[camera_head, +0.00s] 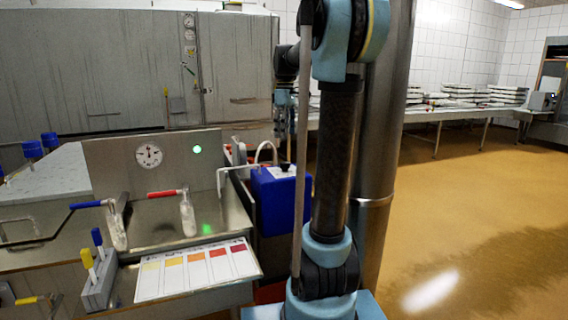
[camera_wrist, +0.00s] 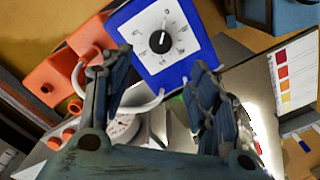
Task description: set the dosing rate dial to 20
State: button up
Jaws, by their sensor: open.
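The marks are too small to read surely, and I cannot tell the knob's setting. My gripper (camera_wrist: 160,72) is open and empty. Its two fingers reach toward the box, one at each side below the knob, and appear apart from the knob. In the head view my gripper (camera_head: 282,125) is above the box.
A round gauge (camera_head: 149,156) and a green light (camera_head: 197,149) are on the steel panel left of the box. A red-handled valve (camera_head: 187,212) and a colour chart (camera_head: 198,268) are nearby. Orange parts (camera_wrist: 60,75) with a white hose stand beside the box.

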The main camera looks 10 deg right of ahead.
aim_at(285, 162)
notch_tip(285, 162, down, 13)
jog(key=shift+r, duration=0.15)
dwell(0.4)
jog(key=c, duration=1.1)
